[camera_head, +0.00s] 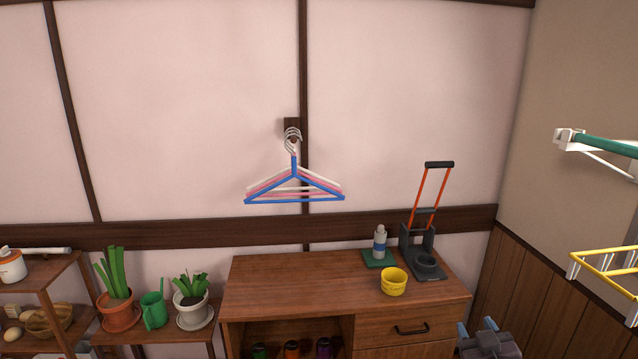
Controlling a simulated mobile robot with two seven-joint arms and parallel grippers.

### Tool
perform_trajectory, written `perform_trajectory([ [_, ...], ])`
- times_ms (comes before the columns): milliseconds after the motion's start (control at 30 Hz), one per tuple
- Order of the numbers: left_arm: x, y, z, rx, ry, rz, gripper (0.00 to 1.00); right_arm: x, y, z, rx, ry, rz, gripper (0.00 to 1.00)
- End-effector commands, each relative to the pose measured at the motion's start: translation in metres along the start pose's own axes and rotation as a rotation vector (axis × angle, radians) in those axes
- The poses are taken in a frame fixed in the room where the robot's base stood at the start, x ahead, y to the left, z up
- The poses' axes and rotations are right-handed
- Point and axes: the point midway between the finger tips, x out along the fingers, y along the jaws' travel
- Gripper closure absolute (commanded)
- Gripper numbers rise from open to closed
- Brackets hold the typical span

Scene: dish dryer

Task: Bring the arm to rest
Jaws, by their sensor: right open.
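My right gripper (477,326) shows at the bottom edge of the head view, right of centre. Its grey body is partly cut off by the frame, and its two blue-grey fingertips stand apart. It is open, and I see nothing between the fingers. It appears in front of the right end of the wooden cabinet (290,285); I cannot tell how far apart they are. My left gripper is not in view.
Hangers (294,190) hang on the wall. A yellow rack (606,267) and green rod (608,145) are at right. Potted plants (119,312) stand left.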

Motion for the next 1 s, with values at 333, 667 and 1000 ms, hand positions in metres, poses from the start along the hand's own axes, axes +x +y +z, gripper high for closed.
perform_trajectory([
  [333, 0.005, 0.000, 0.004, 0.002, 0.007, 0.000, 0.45, -0.132, -0.066, 0.130, 0.160, -0.236, -0.162, 0.54],
  [667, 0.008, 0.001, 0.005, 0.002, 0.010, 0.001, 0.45, -0.229, -0.075, 0.210, 0.164, -0.444, -0.175, 0.54],
  [1000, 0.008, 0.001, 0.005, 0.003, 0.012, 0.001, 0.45, -0.238, -0.074, 0.217, 0.163, -0.465, -0.172, 0.54],
])
